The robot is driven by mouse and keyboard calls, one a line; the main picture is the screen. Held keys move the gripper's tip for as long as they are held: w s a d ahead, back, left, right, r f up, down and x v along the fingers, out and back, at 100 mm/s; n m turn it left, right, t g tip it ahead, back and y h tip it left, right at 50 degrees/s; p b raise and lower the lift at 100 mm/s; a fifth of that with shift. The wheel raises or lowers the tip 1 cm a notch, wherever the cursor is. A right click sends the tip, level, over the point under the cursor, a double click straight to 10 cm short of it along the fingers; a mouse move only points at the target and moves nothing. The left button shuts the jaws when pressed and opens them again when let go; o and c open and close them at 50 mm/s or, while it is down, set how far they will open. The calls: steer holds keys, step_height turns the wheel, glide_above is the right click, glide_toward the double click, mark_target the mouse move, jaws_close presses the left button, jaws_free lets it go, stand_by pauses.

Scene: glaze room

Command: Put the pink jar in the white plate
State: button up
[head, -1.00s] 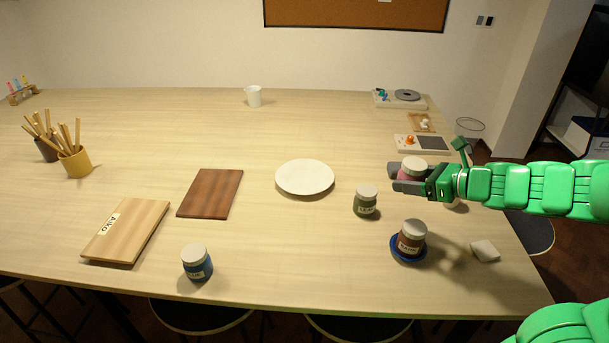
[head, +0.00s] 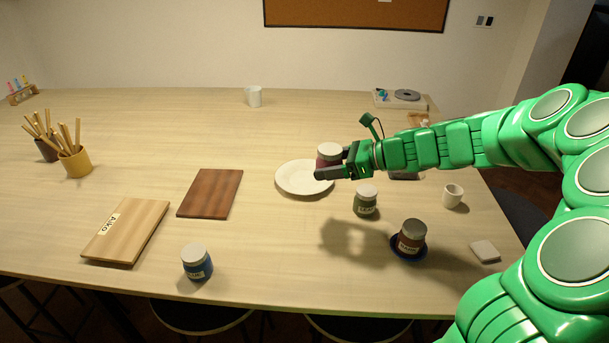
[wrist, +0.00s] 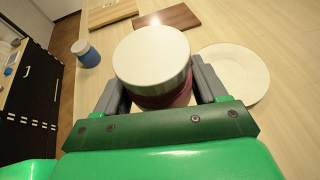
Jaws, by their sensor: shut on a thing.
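The pink jar (head: 328,160) has a whitish lid and is held upright between the fingers of my gripper (head: 333,166). In the head view the jar overlaps the right edge of the white plate (head: 295,178), which lies flat on the table. The jar appears to be above the table, but its exact height over the plate cannot be told. In the wrist view the jar's lid (wrist: 152,55) fills the space between the grey fingers, and the plate (wrist: 245,72) shows to the right of the jar. The jar's lower part is largely hidden by the gripper.
A green jar (head: 366,202) stands right of the plate, and a brown jar (head: 411,236) sits on a blue saucer. A white cup (head: 453,196) is further right. A dark board (head: 211,193) and a blue jar (head: 197,262) are left.

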steer(key=shift+w+a, duration=0.1)
steer(key=shift+a, duration=0.35)
steer(key=w+a+f, duration=0.2)
steer(key=w+f, duration=0.2)
steer(key=w, duration=0.5)
glide_above(314, 186)
steer(key=s, duration=0.1)
step_height(314, 186, down, 4)
steer(key=shift+d+f, duration=0.15)
steer(key=shift+w+f, duration=0.4)
steer(key=shift+f, duration=0.15)
steer(key=shift+w+a+f, duration=0.15)
steer(key=shift+a+f, duration=0.05)
steer(key=shift+f, duration=1.55)
steer(key=shift+f, duration=0.6)
